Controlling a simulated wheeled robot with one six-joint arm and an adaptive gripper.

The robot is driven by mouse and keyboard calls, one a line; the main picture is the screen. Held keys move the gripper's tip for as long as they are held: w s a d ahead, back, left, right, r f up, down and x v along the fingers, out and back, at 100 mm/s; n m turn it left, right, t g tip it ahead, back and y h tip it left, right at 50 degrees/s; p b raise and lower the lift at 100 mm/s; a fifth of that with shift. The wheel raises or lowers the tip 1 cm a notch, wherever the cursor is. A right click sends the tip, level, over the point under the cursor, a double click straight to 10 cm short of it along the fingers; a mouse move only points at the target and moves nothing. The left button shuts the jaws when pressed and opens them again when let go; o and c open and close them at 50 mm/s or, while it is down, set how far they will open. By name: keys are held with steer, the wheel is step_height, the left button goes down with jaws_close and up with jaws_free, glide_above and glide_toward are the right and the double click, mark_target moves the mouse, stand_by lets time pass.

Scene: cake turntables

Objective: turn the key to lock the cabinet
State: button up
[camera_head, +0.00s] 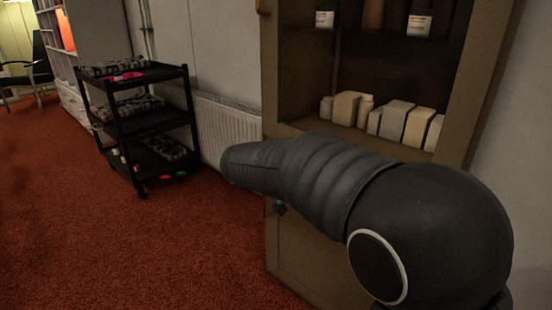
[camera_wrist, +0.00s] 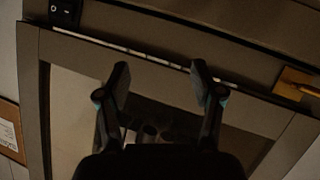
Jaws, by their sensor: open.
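The tall tan cabinet (camera_head: 271,90) stands at the right in the head view, behind my dark arm. In the wrist view its frame (camera_wrist: 85,49) runs tilted across the picture.
White boxes and bottles (camera_head: 396,118) stand on the cabinet's shelf. A black three-tier cart (camera_head: 147,122) stands to the left by a white radiator (camera_head: 226,122). Red carpet (camera_head: 120,245) lies open in front. A dark switch (camera_wrist: 65,11) shows at the wrist view's upper left.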

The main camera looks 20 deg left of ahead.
steer(key=s+a+f+m+t+y+b, duration=0.1)
steer(key=a+f+t, duration=0.15)
steer(key=a, duration=0.85)
steer(key=s+a+f+t+y, duration=0.15)
steer(key=a+t, duration=0.25)
steer(key=a, duration=0.6)
steer(key=shift+g+h, duration=0.25)
steer(key=shift+h, duration=0.1)
steer(key=p+x, duration=0.1)
steer(key=x, duration=1.3)
steer(key=shift+w, duration=0.15)
steer(key=c, duration=1.1)
